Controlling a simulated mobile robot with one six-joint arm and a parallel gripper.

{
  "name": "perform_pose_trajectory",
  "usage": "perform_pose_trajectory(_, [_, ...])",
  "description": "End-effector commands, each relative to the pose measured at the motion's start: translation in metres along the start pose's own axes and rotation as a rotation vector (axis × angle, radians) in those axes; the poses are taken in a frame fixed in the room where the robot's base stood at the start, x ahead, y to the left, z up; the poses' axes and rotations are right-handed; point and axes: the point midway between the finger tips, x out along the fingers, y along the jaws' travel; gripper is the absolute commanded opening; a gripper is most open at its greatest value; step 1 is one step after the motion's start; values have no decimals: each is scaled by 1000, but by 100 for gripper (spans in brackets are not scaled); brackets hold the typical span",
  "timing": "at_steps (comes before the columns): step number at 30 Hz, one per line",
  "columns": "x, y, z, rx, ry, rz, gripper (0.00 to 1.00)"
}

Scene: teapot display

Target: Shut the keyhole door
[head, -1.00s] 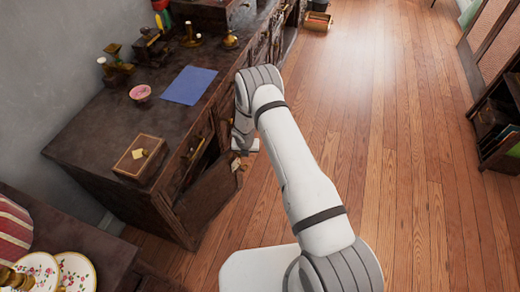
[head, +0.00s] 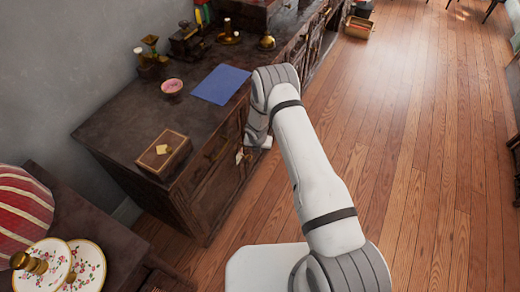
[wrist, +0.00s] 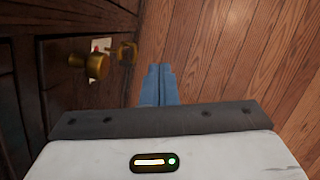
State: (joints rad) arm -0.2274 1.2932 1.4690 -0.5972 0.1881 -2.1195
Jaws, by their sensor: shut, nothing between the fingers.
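The keyhole door (head: 214,194) is a dark wooden door at the front of the long cabinet. It looks flush or nearly flush with the cabinet front; a small gap cannot be ruled out. In the wrist view, the door's dark panel (wrist: 60,95) fills the left side, with a round brass knob (wrist: 97,65) and a brass key (wrist: 126,50) with a pale tag beside it. My gripper (head: 262,143) is just in front of the cabinet, near the door's key side. In the wrist view its blue fingers (wrist: 158,84) are together and empty, apart from the knob.
The cabinet top (head: 125,125) holds a wooden box (head: 164,153), a blue sheet (head: 220,84) and a pink bowl (head: 172,87). A side table with plates (head: 85,265) stands at lower left.

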Motion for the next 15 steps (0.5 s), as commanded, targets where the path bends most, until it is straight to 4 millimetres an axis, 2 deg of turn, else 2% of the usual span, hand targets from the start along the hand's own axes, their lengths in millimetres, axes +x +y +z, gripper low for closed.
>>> perform_pose_trajectory(5, [1,-16,-2,2,2,-2,0])
perform_pose_trajectory(8, [4,-34,-6,0,1,-1,0])
perform_pose_trajectory(12, [-34,-43,3,1,-2,1,0])
perform_pose_trajectory(15, [-55,-49,6,2,-1,0,0])
